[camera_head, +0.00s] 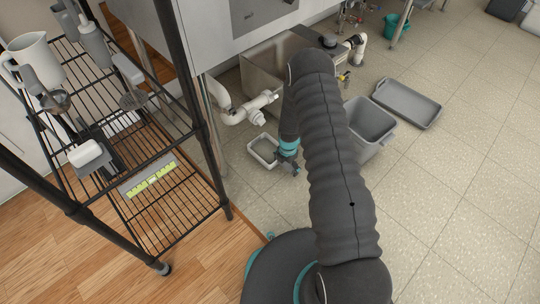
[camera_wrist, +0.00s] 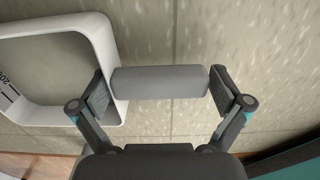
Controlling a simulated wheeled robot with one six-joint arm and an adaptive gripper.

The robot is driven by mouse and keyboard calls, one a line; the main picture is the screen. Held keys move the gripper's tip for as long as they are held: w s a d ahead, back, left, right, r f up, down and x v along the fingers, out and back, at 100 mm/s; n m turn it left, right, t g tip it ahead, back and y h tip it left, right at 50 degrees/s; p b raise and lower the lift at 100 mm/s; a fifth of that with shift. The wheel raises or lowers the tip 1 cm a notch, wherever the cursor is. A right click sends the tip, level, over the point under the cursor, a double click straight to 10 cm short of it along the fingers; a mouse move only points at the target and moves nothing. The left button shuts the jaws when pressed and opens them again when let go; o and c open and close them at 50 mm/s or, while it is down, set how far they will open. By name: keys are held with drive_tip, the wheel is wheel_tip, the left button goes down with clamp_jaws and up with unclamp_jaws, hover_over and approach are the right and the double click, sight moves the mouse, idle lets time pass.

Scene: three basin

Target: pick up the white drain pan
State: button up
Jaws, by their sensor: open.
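The white drain pan (camera_head: 250,147) is on the tiled floor below the sink. In the wrist view, its thick white rim (camera_wrist: 105,45) fills the left side, with dark scale marks inside. A grey rounded handle (camera_wrist: 158,80) extends right from the rim. My gripper (camera_wrist: 160,95) is open, its fingers at either end of the handle in that view. The left finger overlaps the rim; contact cannot be told. In the head view, my gripper (camera_head: 290,163) is at the pan's right side, partly hidden by my arm.
A grey bin (camera_head: 375,135) and a grey tray (camera_head: 407,102) are on the floor to the right. White drain pipes (camera_head: 240,112) hang above the pan. A black wire rack (camera_head: 150,210) stands at left. Open tile floor lies right; a teal bucket (camera_head: 396,26) is far back.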

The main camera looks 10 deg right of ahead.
drive_tip(key=c, duration=1.3)
drive_tip(key=shift+o, duration=0.2)
drive_tip(key=shift+r, duration=0.2)
